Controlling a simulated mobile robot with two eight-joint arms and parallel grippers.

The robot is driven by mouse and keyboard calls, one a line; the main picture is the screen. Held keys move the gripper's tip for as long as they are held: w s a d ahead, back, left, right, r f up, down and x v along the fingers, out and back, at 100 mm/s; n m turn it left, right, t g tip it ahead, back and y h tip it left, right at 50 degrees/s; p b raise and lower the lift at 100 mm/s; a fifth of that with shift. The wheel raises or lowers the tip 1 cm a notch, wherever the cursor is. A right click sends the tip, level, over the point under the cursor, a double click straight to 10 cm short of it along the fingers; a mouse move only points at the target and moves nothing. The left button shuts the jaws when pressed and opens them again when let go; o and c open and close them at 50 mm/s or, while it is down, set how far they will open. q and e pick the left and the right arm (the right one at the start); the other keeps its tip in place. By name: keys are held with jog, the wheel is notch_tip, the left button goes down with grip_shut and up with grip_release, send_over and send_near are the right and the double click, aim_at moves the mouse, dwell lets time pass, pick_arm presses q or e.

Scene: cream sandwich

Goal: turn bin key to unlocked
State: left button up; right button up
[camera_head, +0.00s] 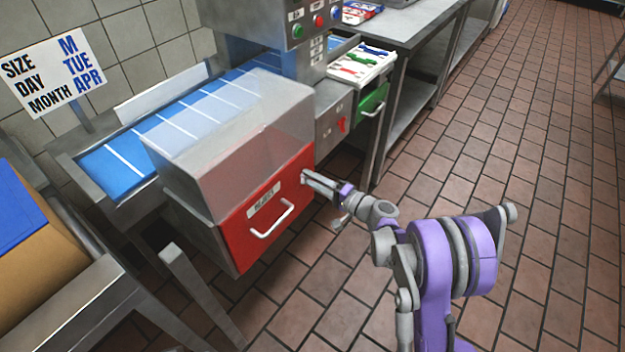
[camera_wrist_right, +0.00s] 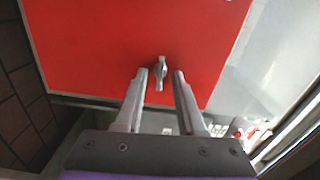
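The red bin (camera_head: 265,215) has a white handle and a label on its front, below a clear cover. Its key (camera_wrist_right: 160,72) is a small silver piece on the red front, seen in the right wrist view. My right gripper (camera_head: 306,178) is at the upper right corner of the red front; in the right wrist view (camera_wrist_right: 160,78) its two fingers are apart. The key shows between and just beyond the fingertips, and I cannot tell whether they touch it. In the head view the key is too small to tell apart from the fingertips. My left gripper is not in view.
A blue conveyor (camera_head: 120,165) runs behind the clear cover (camera_head: 225,140). A control panel (camera_head: 300,22) with buttons stands above. A green drawer (camera_head: 374,101) and a steel table (camera_head: 425,65) are to the right. The tiled floor (camera_head: 530,150) at right is clear.

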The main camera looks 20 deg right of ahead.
jog(key=shift+s, duration=0.1)
jog(key=v, duration=1)
jog(key=shift+s+d+p, duration=0.2)
jog(key=shift+d+p, duration=0.05)
jog(key=shift+p, duration=0.15)
